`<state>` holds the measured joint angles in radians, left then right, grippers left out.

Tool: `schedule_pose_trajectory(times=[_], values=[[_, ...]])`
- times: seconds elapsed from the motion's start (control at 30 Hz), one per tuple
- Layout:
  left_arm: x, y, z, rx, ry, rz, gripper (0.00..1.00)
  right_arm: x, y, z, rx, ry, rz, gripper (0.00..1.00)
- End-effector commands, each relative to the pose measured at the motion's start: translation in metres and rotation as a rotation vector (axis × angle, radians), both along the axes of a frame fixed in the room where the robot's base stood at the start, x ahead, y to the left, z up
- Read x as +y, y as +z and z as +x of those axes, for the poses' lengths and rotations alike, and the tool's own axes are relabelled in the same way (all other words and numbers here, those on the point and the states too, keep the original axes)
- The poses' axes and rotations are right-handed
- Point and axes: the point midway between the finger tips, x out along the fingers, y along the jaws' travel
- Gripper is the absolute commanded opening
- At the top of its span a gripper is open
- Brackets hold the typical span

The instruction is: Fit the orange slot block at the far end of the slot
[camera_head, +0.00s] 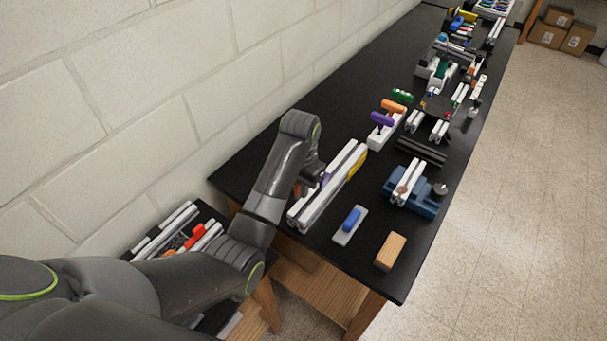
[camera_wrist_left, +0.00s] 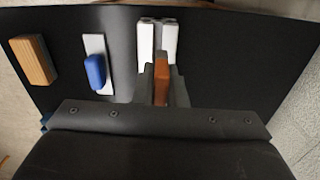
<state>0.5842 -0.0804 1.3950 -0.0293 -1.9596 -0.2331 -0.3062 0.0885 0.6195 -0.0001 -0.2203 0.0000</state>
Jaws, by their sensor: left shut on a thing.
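The orange slot block (camera_wrist_left: 161,72) is between the fingers of my left gripper (camera_wrist_left: 162,88) in the left wrist view. That gripper is shut on it, at the end of the white slotted extrusion (camera_wrist_left: 145,40). In the head view the left gripper (camera_head: 306,184) is beside the left side of the extrusion (camera_head: 318,203), near its closer half, and a small bit of orange (camera_head: 297,188) shows at the fingers. I cannot tell whether the block touches the slot. My right gripper is not in view.
A yellow piece (camera_head: 357,164) lies along the extrusion's right side. A blue-handled float (camera_head: 350,222), a wooden block (camera_head: 390,251) and a blue vise (camera_head: 425,202) stand to the right. A white block with a purple handle (camera_head: 381,119) is behind. The wall runs along the left.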

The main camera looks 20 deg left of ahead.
Motion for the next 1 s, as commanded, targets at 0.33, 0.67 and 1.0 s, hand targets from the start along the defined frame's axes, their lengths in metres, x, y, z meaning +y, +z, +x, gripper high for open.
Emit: schedule_pose_trajectory(times=[0.33, 0.67, 1.0], values=[[-0.007, 0.005, 0.0, 0.0, 0.047, 0.001, 0.0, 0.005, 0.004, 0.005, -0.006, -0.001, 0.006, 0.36], [-0.007, -0.006, 0.001, 0.001, 0.046, 0.001, 0.0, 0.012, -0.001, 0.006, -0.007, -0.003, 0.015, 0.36], [-0.007, -0.038, 0.001, 0.001, 0.045, 0.001, 0.0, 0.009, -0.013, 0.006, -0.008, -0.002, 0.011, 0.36]])
